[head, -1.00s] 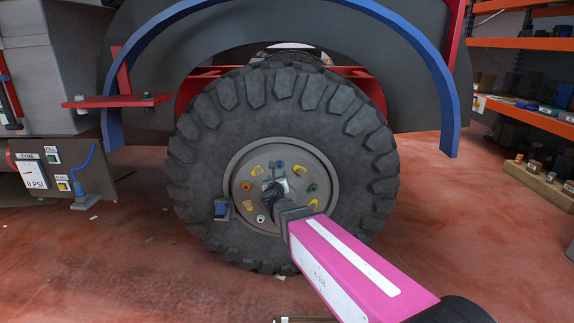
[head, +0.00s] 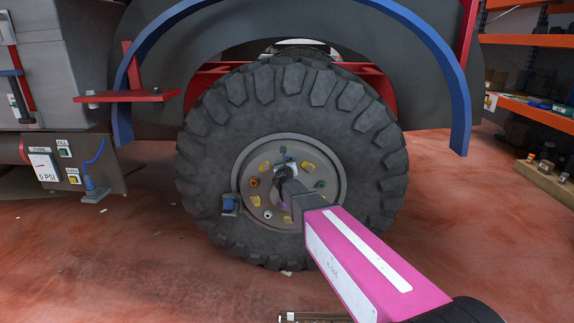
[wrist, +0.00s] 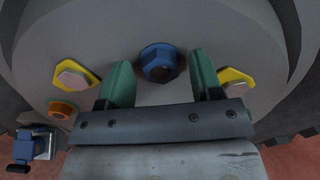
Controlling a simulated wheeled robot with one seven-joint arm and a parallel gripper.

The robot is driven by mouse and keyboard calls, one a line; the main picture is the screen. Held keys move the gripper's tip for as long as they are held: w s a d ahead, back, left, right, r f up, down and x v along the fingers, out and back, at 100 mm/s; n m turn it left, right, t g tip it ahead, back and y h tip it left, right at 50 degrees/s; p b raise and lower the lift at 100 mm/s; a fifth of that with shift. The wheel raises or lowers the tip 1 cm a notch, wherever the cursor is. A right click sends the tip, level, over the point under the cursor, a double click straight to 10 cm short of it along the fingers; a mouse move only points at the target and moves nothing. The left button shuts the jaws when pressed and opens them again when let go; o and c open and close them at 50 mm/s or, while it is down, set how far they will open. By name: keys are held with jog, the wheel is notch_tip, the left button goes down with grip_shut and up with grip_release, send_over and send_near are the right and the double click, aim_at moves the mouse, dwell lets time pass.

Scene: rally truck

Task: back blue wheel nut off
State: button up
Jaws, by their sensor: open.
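The blue wheel nut (wrist: 161,62) sits on the grey wheel hub (wrist: 150,22), at the upper middle of the wrist view. My gripper (wrist: 160,70) is open, with one green finger on each side of the nut and a gap to both. In the head view my gripper (head: 284,172) is in front of the hub of the big black tyre (head: 215,125) and hides much of its middle. The blue nut shows there only as a small patch (head: 289,160) just above the gripper. Exact depth between fingertips and nut is hard to tell.
Yellow tabs (wrist: 73,74) flank the nut, and an orange nut (wrist: 62,109) is at the left. A blue clamp-like part (head: 230,204) sits by the hub's lower left. A tyre gauge panel (head: 45,168) stands left, shelves (head: 540,107) right. The red floor ahead is mostly clear.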

jog(key=shift+c, duration=0.3)
jog(key=c, duration=0.9)
